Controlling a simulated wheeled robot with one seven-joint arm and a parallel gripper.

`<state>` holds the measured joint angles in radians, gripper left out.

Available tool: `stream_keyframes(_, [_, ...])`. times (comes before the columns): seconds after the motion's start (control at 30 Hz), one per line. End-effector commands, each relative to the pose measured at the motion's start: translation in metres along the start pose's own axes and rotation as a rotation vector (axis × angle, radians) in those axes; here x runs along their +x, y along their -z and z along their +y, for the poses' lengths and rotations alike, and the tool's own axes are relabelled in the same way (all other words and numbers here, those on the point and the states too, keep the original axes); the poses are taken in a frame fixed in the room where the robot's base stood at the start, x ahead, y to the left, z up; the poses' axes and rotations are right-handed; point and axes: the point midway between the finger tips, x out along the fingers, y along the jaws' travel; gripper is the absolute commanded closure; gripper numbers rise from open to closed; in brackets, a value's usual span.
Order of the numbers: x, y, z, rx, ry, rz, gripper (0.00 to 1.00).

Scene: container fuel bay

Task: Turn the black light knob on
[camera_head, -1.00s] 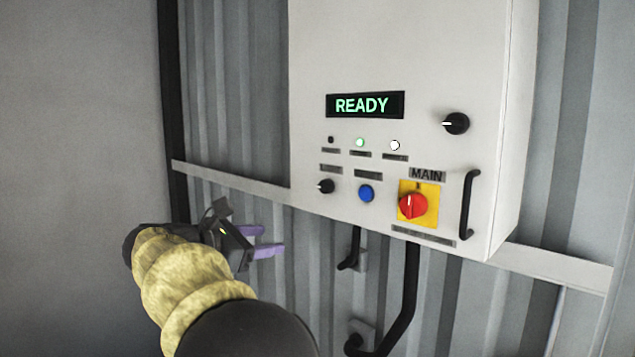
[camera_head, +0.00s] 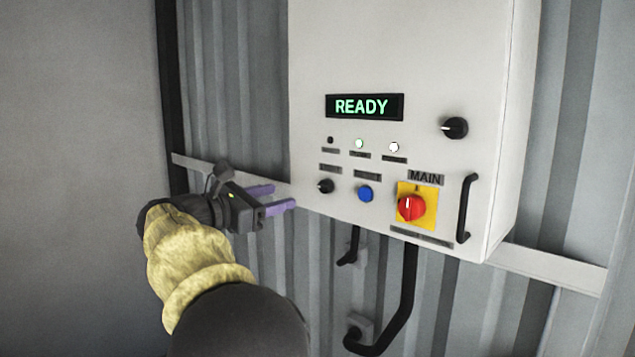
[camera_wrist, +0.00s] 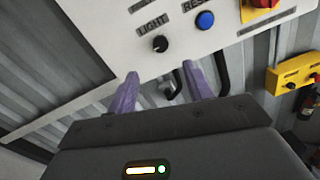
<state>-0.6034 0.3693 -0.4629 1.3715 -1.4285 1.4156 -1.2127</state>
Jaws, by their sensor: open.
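The black light knob (camera_head: 325,186) is a small round knob with a white mark, low on the left of the white control box (camera_head: 430,60). In the wrist view the knob (camera_wrist: 160,44) sits under a label reading LIGHT, ahead of my fingers and roughly between them. My gripper (camera_head: 278,198) has two purple fingers spread apart, with nothing between them. It is left of the box's lower left edge in the head view, short of the knob and apart from it. My gripper also shows in the wrist view (camera_wrist: 163,88).
A blue button (camera_head: 365,194) is right of the light knob. A red main switch (camera_head: 411,207) on a yellow plate, a larger black knob (camera_head: 455,128), a black handle (camera_head: 467,208) and a READY display (camera_head: 363,106) share the panel. Black cables (camera_head: 405,300) hang below.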

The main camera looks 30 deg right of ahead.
Motion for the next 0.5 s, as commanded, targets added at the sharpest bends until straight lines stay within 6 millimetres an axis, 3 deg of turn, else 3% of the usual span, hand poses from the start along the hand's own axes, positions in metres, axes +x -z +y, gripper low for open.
stream_keyframes(0.5, [0.093,-0.003,0.0,-0.002,0.003,0.0,0.49])
